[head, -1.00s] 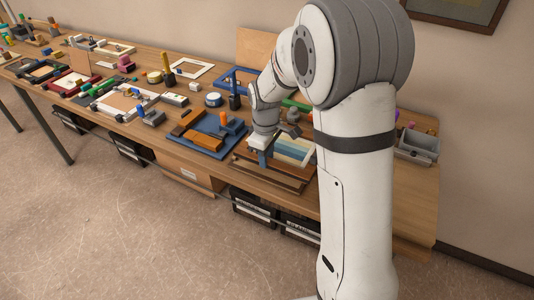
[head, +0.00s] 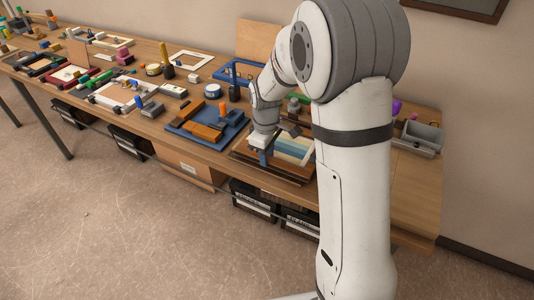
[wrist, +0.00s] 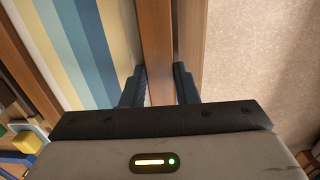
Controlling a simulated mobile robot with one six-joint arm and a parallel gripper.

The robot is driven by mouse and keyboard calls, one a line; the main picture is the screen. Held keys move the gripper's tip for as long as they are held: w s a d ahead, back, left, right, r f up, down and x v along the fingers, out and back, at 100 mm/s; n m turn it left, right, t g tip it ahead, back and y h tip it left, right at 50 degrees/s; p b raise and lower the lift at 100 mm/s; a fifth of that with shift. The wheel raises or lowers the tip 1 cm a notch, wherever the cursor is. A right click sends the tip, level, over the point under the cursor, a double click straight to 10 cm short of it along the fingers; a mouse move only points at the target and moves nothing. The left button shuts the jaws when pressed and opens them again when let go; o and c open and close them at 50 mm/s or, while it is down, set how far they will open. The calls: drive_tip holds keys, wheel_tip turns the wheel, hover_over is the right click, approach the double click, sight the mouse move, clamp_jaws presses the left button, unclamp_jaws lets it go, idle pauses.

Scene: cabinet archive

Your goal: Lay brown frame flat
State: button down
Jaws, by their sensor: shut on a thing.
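The brown frame (head: 292,174) is at the front edge of the bench, just left of my arm's column in the head view. It surrounds or lies against a picture with blue, cream and yellow stripes (head: 291,149). In the wrist view one brown bar of the frame (wrist: 154,40) runs between the fingers of my gripper (wrist: 160,88), with the striped picture on its left. My gripper is shut on this bar and also shows from above in the head view (head: 262,158). My column hides the frame's right end, so its exact tilt is hard to tell.
A blue tray (head: 228,136) with brown blocks and an orange peg stands close to the left of the frame. A grey bin (head: 420,138) is at the right end. Black boxes (head: 252,205) sit under the bench. Other frames and tools crowd the bench's left part.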

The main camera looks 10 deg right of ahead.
drive_tip(key=shift+f, duration=0.15)
drive_tip(key=shift+f+b, duration=0.25)
drive_tip(key=shift+b, duration=0.1)
drive_tip(key=c, duration=1.1)
unclamp_jaws()
drive_tip(key=shift+r, duration=0.15)
drive_tip(key=shift+r+p, duration=2.4)
drive_tip(key=shift+r, duration=1)
